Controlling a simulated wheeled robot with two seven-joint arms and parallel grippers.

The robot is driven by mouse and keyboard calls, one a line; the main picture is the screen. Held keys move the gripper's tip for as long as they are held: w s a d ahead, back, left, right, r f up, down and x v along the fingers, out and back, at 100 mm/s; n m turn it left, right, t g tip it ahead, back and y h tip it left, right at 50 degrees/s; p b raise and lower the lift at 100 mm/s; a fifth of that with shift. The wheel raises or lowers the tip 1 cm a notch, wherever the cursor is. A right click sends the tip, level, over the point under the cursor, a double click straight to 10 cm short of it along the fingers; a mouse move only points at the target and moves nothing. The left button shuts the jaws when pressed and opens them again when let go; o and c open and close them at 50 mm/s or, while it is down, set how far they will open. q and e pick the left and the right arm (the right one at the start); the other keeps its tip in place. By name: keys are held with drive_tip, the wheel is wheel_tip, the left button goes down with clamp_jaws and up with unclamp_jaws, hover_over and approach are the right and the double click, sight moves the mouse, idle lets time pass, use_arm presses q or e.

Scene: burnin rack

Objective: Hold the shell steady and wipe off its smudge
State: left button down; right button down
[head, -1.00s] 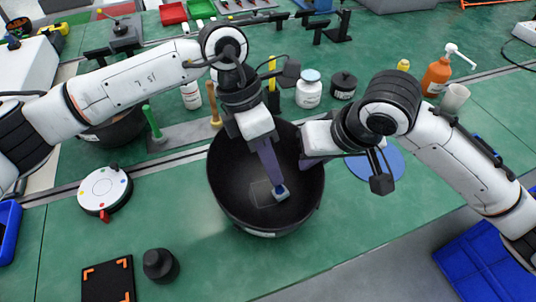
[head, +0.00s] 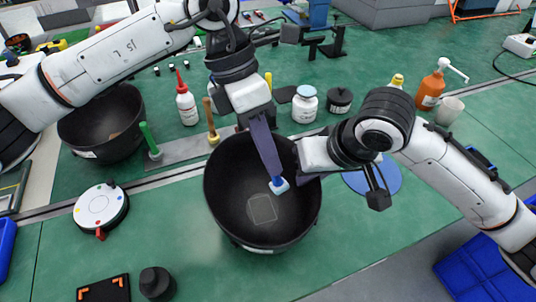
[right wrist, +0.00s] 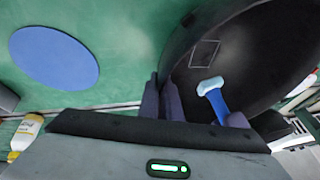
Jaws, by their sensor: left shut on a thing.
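The shell is a large black bowl (head: 225,215) standing on the green bench; it also shows in the right wrist view (right wrist: 245,75). A thin pale square outline (head: 262,208) marks its inner floor, and it shows in the right wrist view (right wrist: 205,53); I cannot make out a distinct smudge. My left gripper (head: 270,165) reaches down into the shell, shut on a blue-handled wiper (head: 279,185) with a pale head. The head is beside the outline, on its far right side; contact is unclear. My right gripper (right wrist: 161,100) has its fingers either side of the shell's rim, shut on it.
A second black bowl (head: 95,150) stands at the left. Behind are a red-capped bottle (head: 187,105), a white jar (head: 304,104) and an orange pump bottle (head: 431,90). A blue disc (head: 385,180) lies right of the shell. A white round device (head: 100,207) sits left.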

drive_tip(key=c, duration=1.9)
unclamp_jaws()
drive_tip(key=shift+r, duration=0.1)
drive_tip(key=v, duration=1.2)
